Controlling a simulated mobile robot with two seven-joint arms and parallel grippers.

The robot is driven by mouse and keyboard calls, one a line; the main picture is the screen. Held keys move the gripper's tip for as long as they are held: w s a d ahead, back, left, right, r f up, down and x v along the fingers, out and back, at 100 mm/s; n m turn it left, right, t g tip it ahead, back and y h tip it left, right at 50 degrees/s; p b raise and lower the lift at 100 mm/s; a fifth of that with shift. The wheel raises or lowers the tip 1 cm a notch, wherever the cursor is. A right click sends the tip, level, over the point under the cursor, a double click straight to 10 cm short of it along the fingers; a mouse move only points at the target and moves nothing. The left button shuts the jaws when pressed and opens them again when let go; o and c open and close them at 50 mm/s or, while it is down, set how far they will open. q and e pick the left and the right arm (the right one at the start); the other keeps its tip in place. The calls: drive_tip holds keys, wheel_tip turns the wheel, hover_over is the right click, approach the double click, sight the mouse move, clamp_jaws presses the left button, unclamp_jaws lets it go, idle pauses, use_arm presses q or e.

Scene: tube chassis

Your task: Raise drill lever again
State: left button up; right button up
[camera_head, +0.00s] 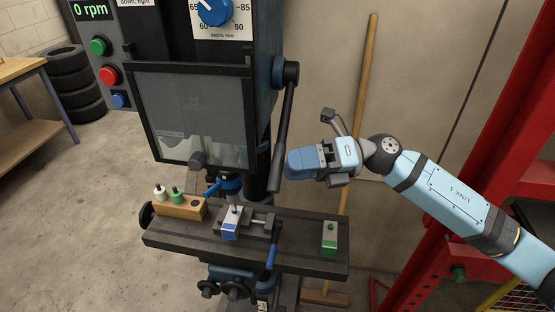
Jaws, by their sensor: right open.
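The drill lever (284,137) is a dark bar on the right side of the drill press. It hangs from its hub (285,72) and points down, slightly to the left. My right gripper (293,164) comes in from the right, its blue fingertips beside the lower grip of the lever. It is open; I cannot tell whether a finger touches the lever. A clear guard (190,115) covers the front of the drill head. A vise (250,222) on the press table (295,255) holds a small block with a blue face (229,227). My left gripper is not in view.
A wooden holder (180,207) with white and green pieces sits left on the press table, and a green-marked block (329,236) right. A control panel (103,60) reads 0 rpm. A broom handle (366,70) and red frame (500,110) stand at right.

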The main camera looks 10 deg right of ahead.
sight(277, 168)
drive_tip(key=shift+s+a+p, duration=0.1)
drive_tip(key=shift+a+p, duration=0.2)
drive_tip(key=shift+a, duration=1.55)
clamp_jaws()
